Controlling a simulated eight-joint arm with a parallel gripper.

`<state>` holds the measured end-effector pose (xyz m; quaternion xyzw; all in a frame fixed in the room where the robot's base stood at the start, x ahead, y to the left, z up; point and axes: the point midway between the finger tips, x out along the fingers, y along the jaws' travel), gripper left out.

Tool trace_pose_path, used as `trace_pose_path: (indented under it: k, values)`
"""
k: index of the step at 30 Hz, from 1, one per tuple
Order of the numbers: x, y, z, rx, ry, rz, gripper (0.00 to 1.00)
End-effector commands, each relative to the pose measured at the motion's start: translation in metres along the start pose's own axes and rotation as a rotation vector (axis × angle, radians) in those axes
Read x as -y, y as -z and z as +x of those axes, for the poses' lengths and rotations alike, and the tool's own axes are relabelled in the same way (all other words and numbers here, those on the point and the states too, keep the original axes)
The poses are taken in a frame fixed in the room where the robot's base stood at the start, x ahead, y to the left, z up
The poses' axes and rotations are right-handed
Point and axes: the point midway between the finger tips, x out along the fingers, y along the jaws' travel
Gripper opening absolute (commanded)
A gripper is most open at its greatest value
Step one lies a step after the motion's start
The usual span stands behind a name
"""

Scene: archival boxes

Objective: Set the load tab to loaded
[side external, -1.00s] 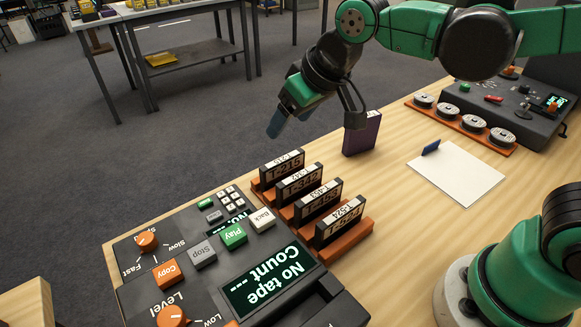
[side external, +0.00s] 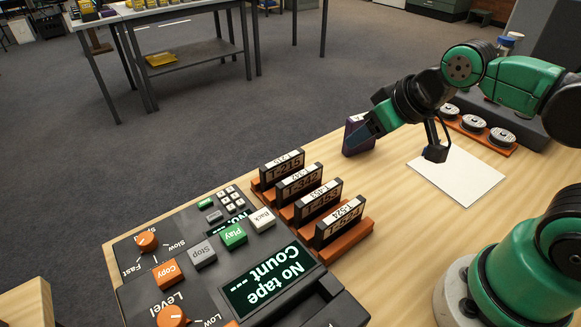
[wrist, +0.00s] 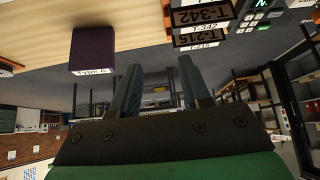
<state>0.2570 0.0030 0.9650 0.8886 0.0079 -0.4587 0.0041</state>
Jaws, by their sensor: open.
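I cannot pick out a part marked as the load tab in these frames. The dark tape machine (side external: 215,262) has a screen (side external: 262,280) reading "No tape" and "Count ---", with Back, Play, Stop and Copy keys. My gripper (side external: 360,142) is open and hangs over the table by the purple box (side external: 354,132), partly covering it in the side view. In the wrist view my gripper (wrist: 162,80) has nothing between its fingers. The purple box (wrist: 93,48), labelled "Type A", shows there left of the fingers, apart from them.
Several labelled tapes, such as T-524 (side external: 340,222), stand in orange holders beside the machine. A white sheet (side external: 460,178) lies right of my gripper. Reels (side external: 473,123) sit in a rack at the back right. The wood between sheet and tapes is clear.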

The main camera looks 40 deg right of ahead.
Motion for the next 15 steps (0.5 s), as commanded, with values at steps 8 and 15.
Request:
trace_pose_path:
  k: [8, 15]
  values:
    - [0.083, 0.005, -0.033, 0.049, 0.336, -0.432, 0.0]
    - [0.168, -0.009, -0.103, -0.026, 0.774, -0.946, 0.0]
